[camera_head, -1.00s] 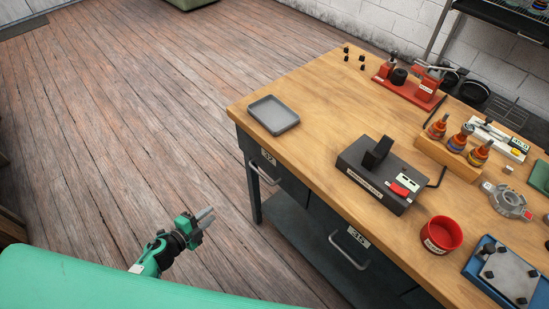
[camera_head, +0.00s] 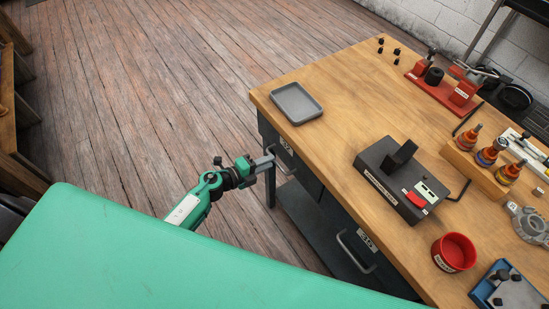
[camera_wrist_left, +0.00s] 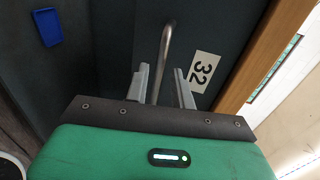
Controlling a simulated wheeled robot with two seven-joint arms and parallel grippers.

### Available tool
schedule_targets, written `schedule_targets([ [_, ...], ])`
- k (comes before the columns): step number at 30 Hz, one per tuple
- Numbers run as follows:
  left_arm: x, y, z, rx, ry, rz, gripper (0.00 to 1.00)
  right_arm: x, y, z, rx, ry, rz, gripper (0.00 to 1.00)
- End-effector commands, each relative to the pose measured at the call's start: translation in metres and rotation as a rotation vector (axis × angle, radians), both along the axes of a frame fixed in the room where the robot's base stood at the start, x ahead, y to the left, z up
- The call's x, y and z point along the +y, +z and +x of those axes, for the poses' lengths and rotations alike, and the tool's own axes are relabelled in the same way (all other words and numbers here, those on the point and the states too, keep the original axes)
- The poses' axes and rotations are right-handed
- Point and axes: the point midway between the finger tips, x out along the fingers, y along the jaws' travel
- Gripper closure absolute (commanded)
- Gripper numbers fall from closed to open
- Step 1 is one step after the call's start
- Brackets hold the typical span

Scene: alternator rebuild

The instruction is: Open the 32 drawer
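The 32 drawer (camera_head: 306,178) is the dark drawer under the left end of the workbench, and it looks shut. Its white label (camera_wrist_left: 204,71) reads 32 in the left wrist view. Its metal bar handle (camera_wrist_left: 164,48) shows there too, running away between my fingers. My left gripper (camera_wrist_left: 161,86) is open, one finger on each side of the handle, with gaps visible. In the head view my left gripper (camera_head: 267,162) is at the drawer's front, partly covering the handle. I cannot tell whether a finger touches it. My right gripper is not in view.
The wooden workbench (camera_head: 330,130) carries a grey tray (camera_head: 297,103), a black fixture (camera_head: 390,180) and a red bowl (camera_head: 454,252). Another drawer handle (camera_head: 352,254) sits lower right. A blue item (camera_wrist_left: 47,27) shows in the left wrist view. Wooden floor left of the bench is open.

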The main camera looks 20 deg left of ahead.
Motion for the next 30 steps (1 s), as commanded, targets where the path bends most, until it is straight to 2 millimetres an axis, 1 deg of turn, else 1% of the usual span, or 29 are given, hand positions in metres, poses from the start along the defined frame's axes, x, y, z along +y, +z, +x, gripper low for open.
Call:
schedule_targets([
  [1,-0.006,0.0,0.007,0.0,0.0,-0.003,0.75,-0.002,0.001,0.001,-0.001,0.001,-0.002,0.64],
  [6,-0.017,-0.006,0.022,0.001,0.0,-0.002,0.75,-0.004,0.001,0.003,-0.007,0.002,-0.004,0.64],
  [10,-0.022,-0.007,0.027,0.0,0.0,-0.001,0.75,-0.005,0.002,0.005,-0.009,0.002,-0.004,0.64],
  [18,-0.022,-0.008,0.028,0.001,0.0,-0.001,0.75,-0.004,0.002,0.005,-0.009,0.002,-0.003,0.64],
  [20,-0.022,-0.008,0.028,0.001,0.0,-0.001,0.85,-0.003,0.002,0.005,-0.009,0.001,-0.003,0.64],
  [21,-0.022,-0.008,0.028,0.001,0.0,-0.001,0.93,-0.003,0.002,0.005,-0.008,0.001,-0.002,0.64],
  [22,-0.022,-0.008,0.027,0.001,0.0,-0.001,0.99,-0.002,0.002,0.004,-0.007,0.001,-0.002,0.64],
  [23,-0.022,-0.008,0.027,0.001,0.0,-0.001,1.0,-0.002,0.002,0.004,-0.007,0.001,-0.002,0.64],
  [30,-0.021,-0.008,0.027,0.001,0.0,0.0,1.0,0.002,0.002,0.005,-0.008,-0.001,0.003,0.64],
])
